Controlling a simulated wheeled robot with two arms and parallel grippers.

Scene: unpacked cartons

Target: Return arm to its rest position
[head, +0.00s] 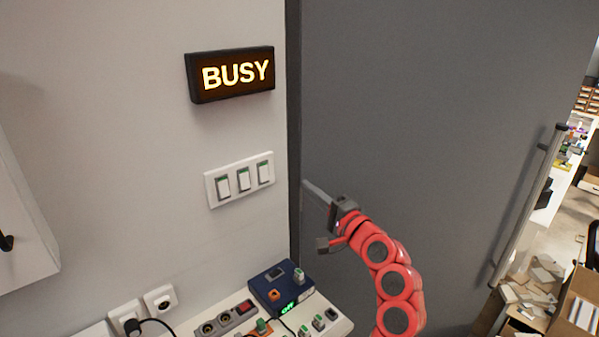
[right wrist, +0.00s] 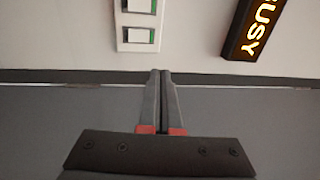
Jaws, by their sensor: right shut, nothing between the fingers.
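My right arm comes up from the lower right in the head view, red and curved. Its right gripper (head: 308,188) points left toward the wall, in front of the grey door panel. In the right wrist view the right gripper (right wrist: 160,73) has its two fingers together, with nothing between them. The white switch plate (head: 240,180) with three rocker switches is on the wall just left of the fingertips; it also shows in the right wrist view (right wrist: 138,30). The lit BUSY sign (head: 231,74) hangs above it. My left gripper is not in view.
A white table (head: 338,325) below holds a blue box (head: 281,288) with a green display, a power strip (head: 226,318) and small parts. Wall sockets (head: 160,299) are at lower left. The grey door (head: 430,110) has a long handle (head: 530,205). Cartons (head: 580,305) stand at far right.

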